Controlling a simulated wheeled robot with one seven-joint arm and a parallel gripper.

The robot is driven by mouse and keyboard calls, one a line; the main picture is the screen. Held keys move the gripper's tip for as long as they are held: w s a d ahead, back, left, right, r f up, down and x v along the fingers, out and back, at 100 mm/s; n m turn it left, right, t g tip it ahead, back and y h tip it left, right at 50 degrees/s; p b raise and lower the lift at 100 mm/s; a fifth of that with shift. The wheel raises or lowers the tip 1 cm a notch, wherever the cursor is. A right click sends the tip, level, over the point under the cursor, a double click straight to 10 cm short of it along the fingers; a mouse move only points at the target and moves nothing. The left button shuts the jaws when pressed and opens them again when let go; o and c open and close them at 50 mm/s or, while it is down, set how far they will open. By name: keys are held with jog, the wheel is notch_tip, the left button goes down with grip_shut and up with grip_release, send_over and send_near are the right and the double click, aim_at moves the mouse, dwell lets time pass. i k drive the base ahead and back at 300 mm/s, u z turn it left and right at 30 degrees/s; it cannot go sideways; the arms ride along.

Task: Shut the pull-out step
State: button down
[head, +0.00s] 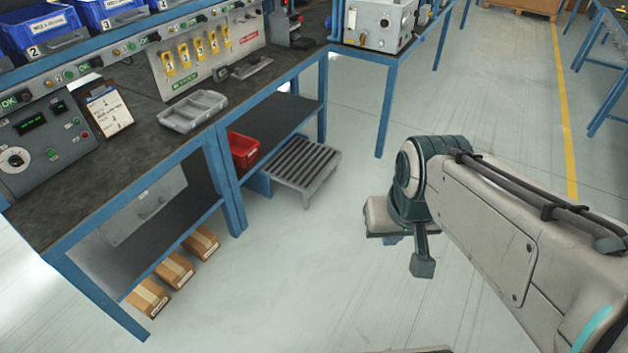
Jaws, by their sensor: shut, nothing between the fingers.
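The pull-out step (303,165) is a low grey platform with dark slats on top and short legs. It sticks out from under the blue-framed workbench into the aisle, with its inner end at the bench's lower frame. My gripper (422,267) is a dark part at the end of my arm, pointing down over the open floor. It is shut and empty, right of the step and nearer to me, apart from it. My arm's wrist partly hides its shape.
A red bin (243,150) sits on the lower shelf beside the step. Several cardboard boxes (176,270) lie under the near bench. A grey tray (193,111) rests on the worktop. Blue bench legs (233,185) stand near the step. Floor between step and arm is clear.

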aim_at(304, 164)
jog(key=u, duration=0.9)
jog(key=i, duration=1.05)
jog(key=z, duration=0.45)
jog(key=i, duration=0.8)
jog(key=z, duration=0.95)
